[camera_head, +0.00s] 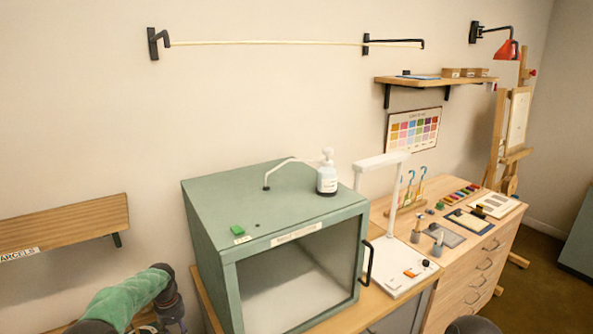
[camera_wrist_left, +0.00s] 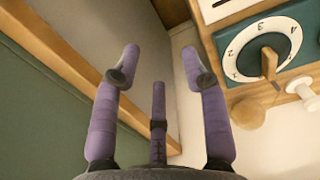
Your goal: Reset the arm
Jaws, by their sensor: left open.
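My left arm comes in at the lower left of the head view, green with dark joints; its gripper is mostly cut off at the bottom edge. In the left wrist view my left gripper (camera_wrist_left: 158,85) has its purple fingers spread apart with nothing between them. A dial with numbers (camera_wrist_left: 265,55) on a wooden-edged panel is to the right of the fingers, apart from them. My right gripper is not in view; only a dark rounded part shows at the bottom right of the head view.
A green cabinet (camera_head: 212,226) with a clear front stands right of my left arm. A pump bottle (camera_head: 327,178) stands on it. A wooden shelf (camera_head: 60,225) is on the wall at left. A white lamp (camera_head: 382,160) and a wooden drawer unit (camera_head: 470,280) with small tools are at right.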

